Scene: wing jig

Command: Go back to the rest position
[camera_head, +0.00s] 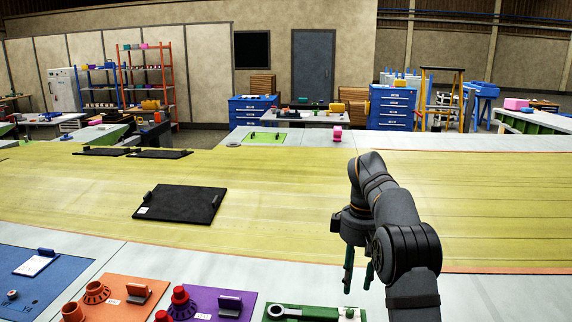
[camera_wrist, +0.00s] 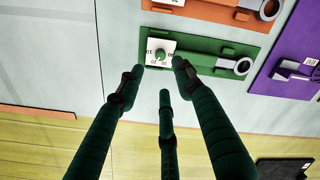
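My gripper (camera_head: 358,277) hangs below my arm on the right of the head view, fingers pointing down, above the grey surface in front of the yellow panel. In the wrist view my gripper (camera_wrist: 161,76) has three dark green fingers spread apart with nothing between them. Beyond the fingertips is a green board (camera_wrist: 205,66) with a white dial plate (camera_wrist: 152,47) and a ring-ended tool (camera_wrist: 225,64). The fingertips look apart from the board, though the exact gap is hard to judge.
The green board (camera_head: 318,313), a purple board (camera_head: 240,312) and an orange board (camera_head: 112,292) line the front edge, with red knobs and fittings. A black plate (camera_head: 180,204) lies on the wide yellow panel (camera_head: 280,190). Much of the panel is clear.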

